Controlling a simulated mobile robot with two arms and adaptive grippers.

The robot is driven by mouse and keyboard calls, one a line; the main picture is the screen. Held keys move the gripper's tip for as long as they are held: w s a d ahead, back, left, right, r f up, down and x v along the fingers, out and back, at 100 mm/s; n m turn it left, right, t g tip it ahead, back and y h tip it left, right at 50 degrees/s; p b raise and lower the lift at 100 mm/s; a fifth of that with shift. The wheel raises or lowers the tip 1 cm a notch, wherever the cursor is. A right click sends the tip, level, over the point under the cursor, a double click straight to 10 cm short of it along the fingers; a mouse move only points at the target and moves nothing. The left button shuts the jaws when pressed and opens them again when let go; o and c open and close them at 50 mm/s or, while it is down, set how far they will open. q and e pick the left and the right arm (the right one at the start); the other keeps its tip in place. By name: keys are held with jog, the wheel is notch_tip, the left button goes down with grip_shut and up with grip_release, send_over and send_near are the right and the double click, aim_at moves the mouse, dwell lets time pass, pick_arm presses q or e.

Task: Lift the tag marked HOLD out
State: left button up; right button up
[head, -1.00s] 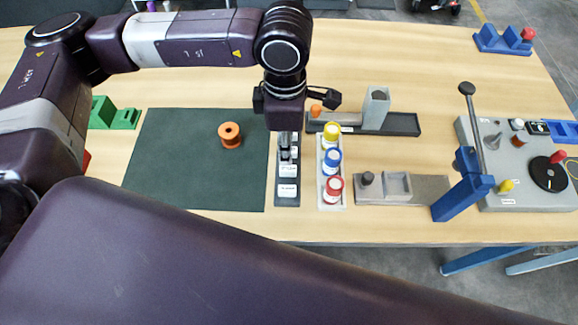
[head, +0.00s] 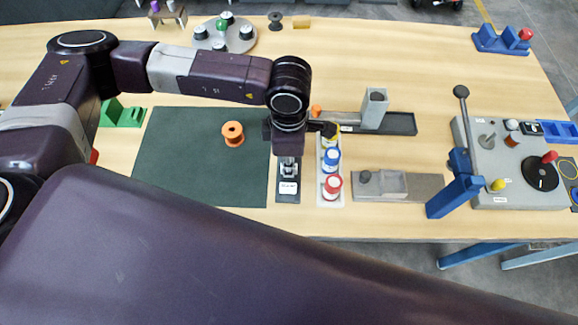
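A dark narrow rack (head: 287,202) stands on the table just right of the green mat. A white tag (head: 288,187) shows at its front end; its print is too small to read, so I cannot tell if it says HOLD. My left gripper (head: 289,168) points down over the rack, its fingertips right behind this tag. Whether the fingers are apart or touch a tag is too small to tell. The gripper and wrist hide the rear of the rack and any tags there. My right gripper is not in view.
A light tray with yellow, blue and red-ringed pots (head: 332,187) stands close right of the rack. An orange spool (head: 233,134) rests on the green mat (head: 196,180). A grey block fixture (head: 385,184) and a blue lever stand (head: 455,196) are further right.

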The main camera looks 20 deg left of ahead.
pick_arm(q)
jog(key=shift+r, duration=0.1)
grip_shut()
jog(key=shift+r, duration=0.5)
notch_tip(320, 180, up, 19)
jog(key=b, duration=0.5)
